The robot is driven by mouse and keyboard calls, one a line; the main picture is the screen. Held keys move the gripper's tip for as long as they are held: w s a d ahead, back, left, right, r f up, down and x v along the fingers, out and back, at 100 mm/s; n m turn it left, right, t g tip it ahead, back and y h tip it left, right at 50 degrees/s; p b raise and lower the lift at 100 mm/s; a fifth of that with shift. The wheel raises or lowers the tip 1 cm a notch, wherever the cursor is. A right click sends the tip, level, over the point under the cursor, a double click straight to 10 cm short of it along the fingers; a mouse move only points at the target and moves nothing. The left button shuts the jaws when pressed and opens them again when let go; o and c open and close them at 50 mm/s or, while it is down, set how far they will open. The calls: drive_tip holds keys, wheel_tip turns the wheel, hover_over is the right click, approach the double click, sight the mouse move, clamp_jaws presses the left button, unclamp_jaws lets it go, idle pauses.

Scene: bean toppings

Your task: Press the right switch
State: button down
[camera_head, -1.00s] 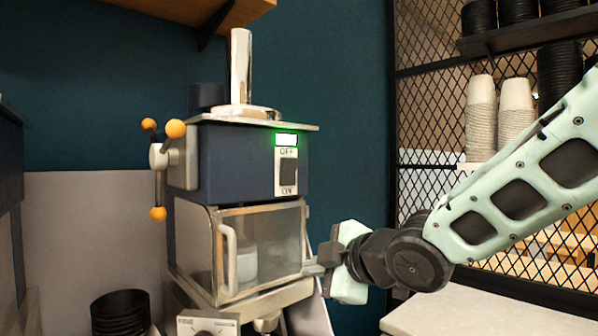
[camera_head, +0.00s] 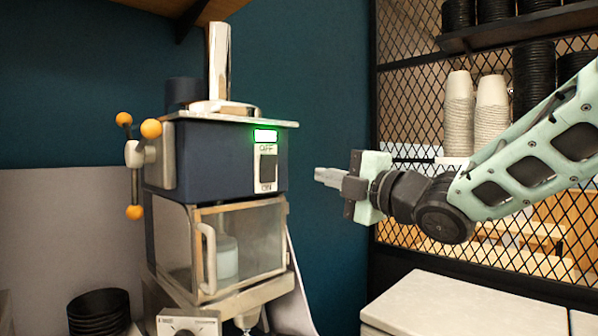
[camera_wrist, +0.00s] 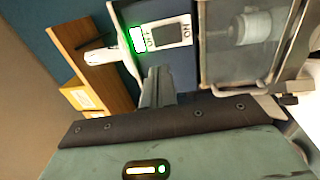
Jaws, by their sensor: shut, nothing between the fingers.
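The switch (camera_head: 268,168) is a dark rocker on a white plate marked OFF at the top and ON at the bottom, on the front right of a dark blue machine (camera_head: 215,160). A green light (camera_head: 265,136) glows above it. My gripper (camera_head: 318,174) is shut and empty, to the right of the switch and apart from it in the head view, at about its height. In the wrist view the switch (camera_wrist: 168,34) lies beyond the shut fingers (camera_wrist: 156,80), turned sideways.
Below the switch is a clear-doored chamber (camera_head: 245,240) with a white container inside. A lever with orange knobs (camera_head: 150,129) is on the machine's left. A mesh partition (camera_head: 420,130), cup shelf (camera_head: 500,28) and pale counter (camera_head: 450,305) are at right.

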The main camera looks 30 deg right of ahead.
sight(269, 162)
drive_tip(key=p+x, duration=0.2)
drive_tip(key=x, duration=1)
drive_tip(key=shift+w+a+r+p, duration=0.1)
drive_tip(key=shift+w+r+p, duration=0.1)
drive_tip(key=shift+p, duration=0.15)
drive_tip(key=shift+w+a, duration=0.2)
drive_tip(key=shift+w, duration=0.4)
drive_tip(key=shift+f, duration=0.1)
drive_tip(key=shift+p, duration=0.3)
drive_tip(key=shift+w+a+r, duration=0.1)
drive_tip(key=shift+w+r, duration=0.05)
drive_tip(key=shift+r, duration=0.1)
drive_tip(key=shift+f+g, duration=0.15)
drive_tip(key=shift+g, duration=0.15)
